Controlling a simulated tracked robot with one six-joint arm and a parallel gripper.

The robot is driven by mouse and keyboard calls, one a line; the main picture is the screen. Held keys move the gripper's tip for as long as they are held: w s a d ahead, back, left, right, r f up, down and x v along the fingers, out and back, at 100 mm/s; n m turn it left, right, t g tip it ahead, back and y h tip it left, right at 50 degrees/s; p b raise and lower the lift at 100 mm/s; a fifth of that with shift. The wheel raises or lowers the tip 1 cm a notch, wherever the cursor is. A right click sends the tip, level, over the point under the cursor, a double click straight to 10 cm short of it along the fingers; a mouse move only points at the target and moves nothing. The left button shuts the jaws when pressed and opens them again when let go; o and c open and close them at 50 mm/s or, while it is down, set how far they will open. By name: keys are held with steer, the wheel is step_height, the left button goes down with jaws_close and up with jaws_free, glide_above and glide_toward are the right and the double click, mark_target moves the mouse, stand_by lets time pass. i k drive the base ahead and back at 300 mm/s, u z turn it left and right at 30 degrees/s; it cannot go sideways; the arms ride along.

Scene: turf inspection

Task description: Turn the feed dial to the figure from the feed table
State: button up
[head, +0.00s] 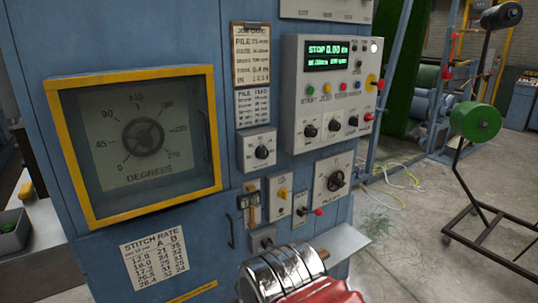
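A small printed table headed PILE FEED (253,105) is fixed to the blue cabinet; its figures are too small to read. Below it is a grey box with a black dial (261,152), its scale unreadable. Another black dial (336,181) sits on a grey plate lower right, its label also blurred. I cannot tell for sure which one is the feed dial. Above the table hangs a job card (250,54) with a PILE line, hardly legible.
A yellow-framed DEGREES gauge (137,142) and a STITCH RATE table (155,265) are at the left. A control panel (335,95) with a green STOP display, buttons and knobs is at the upper right. A stand with a green spool (475,121) and cables lie on the right floor.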

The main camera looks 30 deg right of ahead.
mark_target(261, 152)
steer(key=i, duration=0.9)
steer(key=u, duration=0.05)
